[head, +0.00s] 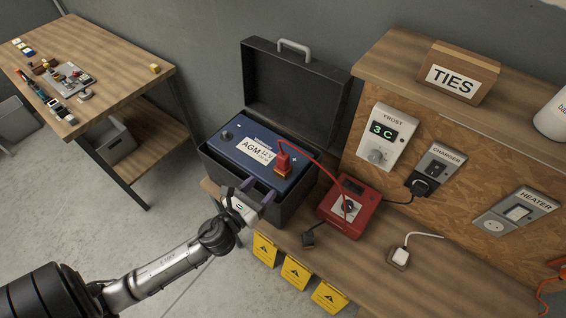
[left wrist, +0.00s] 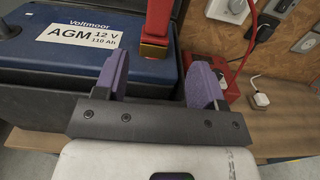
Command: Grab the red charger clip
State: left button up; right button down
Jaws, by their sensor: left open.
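The red charger clip (head: 283,162) stands upright on the right side of the blue AGM battery (head: 240,146), with a red cable running from its top to the red charger box (head: 349,208). The battery sits in an open black case (head: 288,212). My left gripper (head: 258,191) is open and empty at the front of the battery, short of the clip. In the left wrist view the clip (left wrist: 158,20), with a brass-coloured lower part, is ahead between the purple fingers (left wrist: 158,76), apart from them. My right gripper is not in view.
The raised case lid (head: 293,95) stands behind the battery. Frost, charger and heater units (head: 436,170) are on the board at right.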

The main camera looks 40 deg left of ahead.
aim_at(280, 165)
pick_arm(q)
jog(key=w, duration=0.6)
jog(key=shift+a+r+p, duration=0.1)
jog(key=shift+a+p, duration=0.2)
jog(key=w, duration=0.3)
jog(key=w+p, duration=0.1)
jog(key=shift+w+a+r, duration=0.15)
jog(key=shift+w+a, duration=0.05)
jog(key=shift+a, duration=0.15)
jog(key=shift+w, duration=0.35)
jog(key=shift+c, duration=0.3)
jog(key=c, duration=1)
